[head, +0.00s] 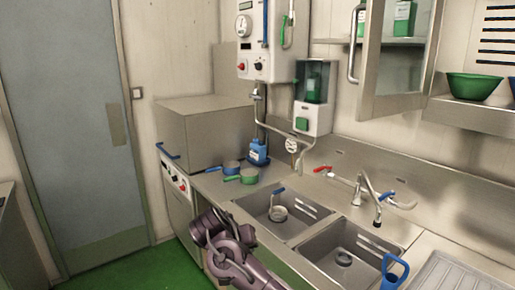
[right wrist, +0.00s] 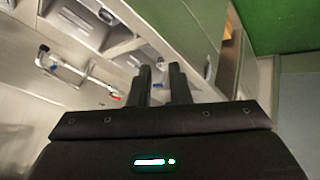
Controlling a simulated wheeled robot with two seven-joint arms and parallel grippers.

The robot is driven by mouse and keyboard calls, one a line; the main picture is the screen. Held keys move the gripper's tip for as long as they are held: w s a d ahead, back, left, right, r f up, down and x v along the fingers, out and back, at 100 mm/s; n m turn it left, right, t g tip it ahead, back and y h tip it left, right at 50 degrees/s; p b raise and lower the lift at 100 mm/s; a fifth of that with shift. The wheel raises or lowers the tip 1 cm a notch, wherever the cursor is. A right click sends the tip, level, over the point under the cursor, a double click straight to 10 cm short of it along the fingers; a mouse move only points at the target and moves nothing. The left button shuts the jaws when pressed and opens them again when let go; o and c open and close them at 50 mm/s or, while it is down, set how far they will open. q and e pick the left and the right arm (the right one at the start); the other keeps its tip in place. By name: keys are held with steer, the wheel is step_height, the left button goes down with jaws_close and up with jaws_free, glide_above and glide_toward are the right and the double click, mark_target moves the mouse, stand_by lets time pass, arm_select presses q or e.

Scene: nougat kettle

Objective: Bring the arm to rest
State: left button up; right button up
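A purple-grey arm of mine (head: 238,252) shows at the bottom middle of the head view, bent in front of the left sink basin and cabinet. I cannot make out gripper fingers on it there. In the right wrist view my right gripper (right wrist: 160,75) shows two dark fingers side by side with a narrow gap between them. I see nothing held in that gap. The sink and tap lie beyond the fingers. My left gripper is not seen.
The left basin (head: 262,205) holds a round metal part. Green floor (head: 150,268) is open at left.

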steer(key=s+d+f+n+g+y, duration=0.1)
steer(key=s+d+f+g+y, duration=0.3)
steer(key=s+f, duration=1)
steer(key=s+d, duration=1.9)
step_height(320, 180, down, 34)
steer(key=s+r+b, duration=0.1)
steer(key=s+b, duration=0.2)
steer(key=s+d+f+g+b, duration=0.1)
steer(key=s+d+f, duration=0.1)
steer(key=s+f, duration=0.7)
steer(key=s+d+f+b, duration=0.1)
steer(key=s+f, duration=0.8)
steer(key=f, duration=0.1)
steer(key=shift+s+d+f+g, duration=0.3)
steer(key=shift+s+d+g, duration=0.05)
steer(key=shift+g, duration=0.05)
